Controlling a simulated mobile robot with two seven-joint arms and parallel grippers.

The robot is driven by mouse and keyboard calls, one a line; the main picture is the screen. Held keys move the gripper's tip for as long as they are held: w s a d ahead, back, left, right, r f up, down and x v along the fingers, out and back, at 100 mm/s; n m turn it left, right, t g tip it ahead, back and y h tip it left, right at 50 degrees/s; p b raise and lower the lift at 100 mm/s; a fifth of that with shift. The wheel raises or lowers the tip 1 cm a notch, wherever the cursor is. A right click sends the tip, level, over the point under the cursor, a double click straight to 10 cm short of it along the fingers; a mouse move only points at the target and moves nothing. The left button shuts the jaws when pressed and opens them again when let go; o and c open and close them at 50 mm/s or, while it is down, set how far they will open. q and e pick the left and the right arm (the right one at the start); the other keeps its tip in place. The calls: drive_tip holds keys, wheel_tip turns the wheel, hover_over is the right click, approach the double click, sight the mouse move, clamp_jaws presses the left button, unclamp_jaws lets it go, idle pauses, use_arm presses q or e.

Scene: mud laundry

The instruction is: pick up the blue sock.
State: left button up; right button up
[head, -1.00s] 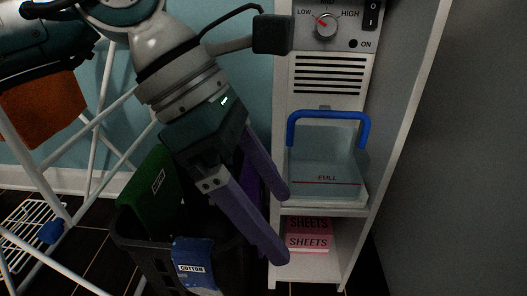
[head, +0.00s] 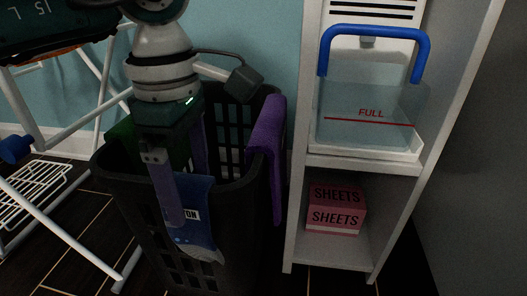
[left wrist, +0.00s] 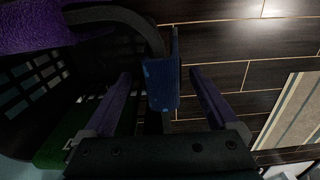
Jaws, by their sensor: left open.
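The blue sock (head: 197,235) hangs over the front rim of the dark laundry basket, with a white label partly hidden behind a gripper finger. My left gripper (head: 188,203) points down at the basket's front rim. Its purple fingers are apart, one in front of the sock in the picture and the other further back. In the left wrist view, the sock (left wrist: 162,86) shows between the two open fingers of my left gripper (left wrist: 160,76), with a gap visible on each side. My right gripper is not in view.
The basket (head: 245,205) also holds a purple cloth (head: 267,145) over its right rim and a green cloth (head: 122,138) at the left. A white drying rack (head: 60,225) stands left. A white shelf unit (head: 296,220) with a water tank (head: 365,110) and pink boxes (head: 336,208) stands right.

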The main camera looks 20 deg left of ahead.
sight(194, 238)
use_arm(q)
drive_tip(key=f+b, duration=0.1)
drive_tip(key=f, duration=0.1)
drive_tip(key=f+b, duration=0.2)
drive_tip(key=shift+s+a+f, duration=0.15)
drive_tip(key=shift+s+f, duration=0.05)
drive_tip(key=shift+r, duration=0.1)
drive_tip(key=c, duration=1.4)
drive_tip(key=shift+c, duration=0.2)
drive_tip(key=shift+r, duration=0.1)
